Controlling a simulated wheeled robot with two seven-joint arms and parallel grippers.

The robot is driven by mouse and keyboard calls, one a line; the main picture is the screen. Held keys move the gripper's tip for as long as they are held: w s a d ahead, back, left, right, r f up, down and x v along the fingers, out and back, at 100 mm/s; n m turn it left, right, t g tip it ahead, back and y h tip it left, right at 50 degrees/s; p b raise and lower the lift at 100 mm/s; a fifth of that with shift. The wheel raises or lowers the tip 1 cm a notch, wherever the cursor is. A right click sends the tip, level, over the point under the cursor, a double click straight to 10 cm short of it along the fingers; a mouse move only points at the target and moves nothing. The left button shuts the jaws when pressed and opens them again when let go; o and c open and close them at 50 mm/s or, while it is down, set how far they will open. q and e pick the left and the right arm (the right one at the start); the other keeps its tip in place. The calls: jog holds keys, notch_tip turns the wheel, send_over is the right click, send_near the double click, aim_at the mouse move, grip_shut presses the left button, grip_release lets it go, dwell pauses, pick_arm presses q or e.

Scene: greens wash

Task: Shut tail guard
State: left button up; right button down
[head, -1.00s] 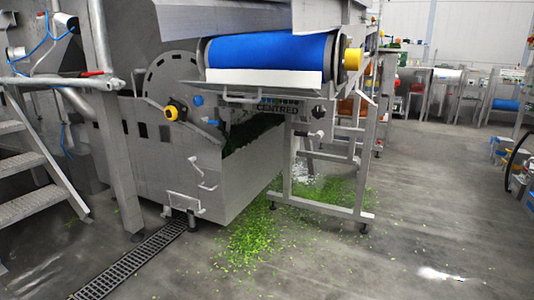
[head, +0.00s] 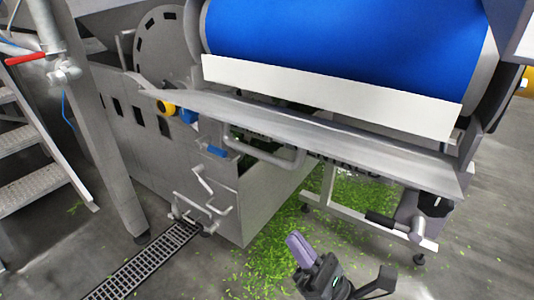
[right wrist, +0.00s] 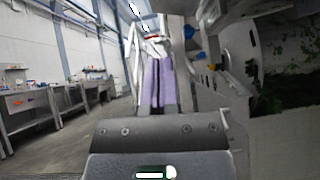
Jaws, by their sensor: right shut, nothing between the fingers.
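The tail guard appears to be the long grey sheet-metal flap (head: 330,138) under the blue belt end (head: 340,45) in the head view. It sticks out below the white strip (head: 330,95), and the blue belt is uncovered above it. A bar handle (head: 265,155) hangs under the flap. My right gripper (head: 297,246) is low in the head view, below and apart from the flap, over the spilled greens. Its lilac fingers (right wrist: 158,85) are together and empty in the right wrist view. My left gripper is not in view.
A grey tank (head: 220,205) with pipe valves (head: 205,195) stands at left, beside a floor drain (head: 145,265) and metal steps (head: 35,190). A lever (head: 400,226) sits on the frame at right. Green leaves (head: 275,250) litter the floor. Open floor lies at lower right.

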jog(key=s+d+r+x, duration=0.1)
jog(key=r+x, duration=0.1)
jog(key=x, duration=1)
jog(key=shift+s+d+b, duration=0.2)
jog(key=shift+b, duration=0.1)
